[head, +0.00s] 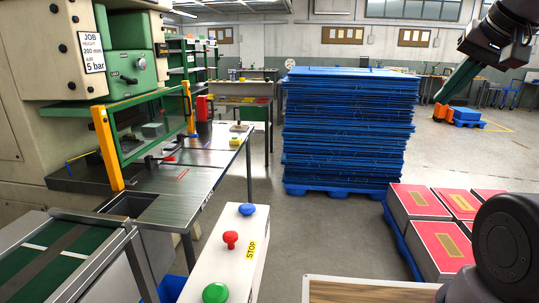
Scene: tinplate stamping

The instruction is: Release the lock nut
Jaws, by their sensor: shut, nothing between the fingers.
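The press stands at the left, with a green slide block (131,40) above its bed. A small dark lever-like fitting (128,79) shows on the front of the green part. I cannot make out the lock nut for certain at this size. A sign (91,52) on the press reads job height 200 mm, air 5 bar. My gripper (490,48) is at the upper right edge, dark, shut and holding nothing. It is far from the press in the picture, and part of my arm is cut off by the frame.
A guard with yellow posts (107,148) and green rails fronts the press. A control pedestal (236,262) carries blue, red and green buttons. A blue sheet stack (350,130) stands mid-room, and red-topped stacks (415,202) at right. Grey floor between press table and stack is clear.

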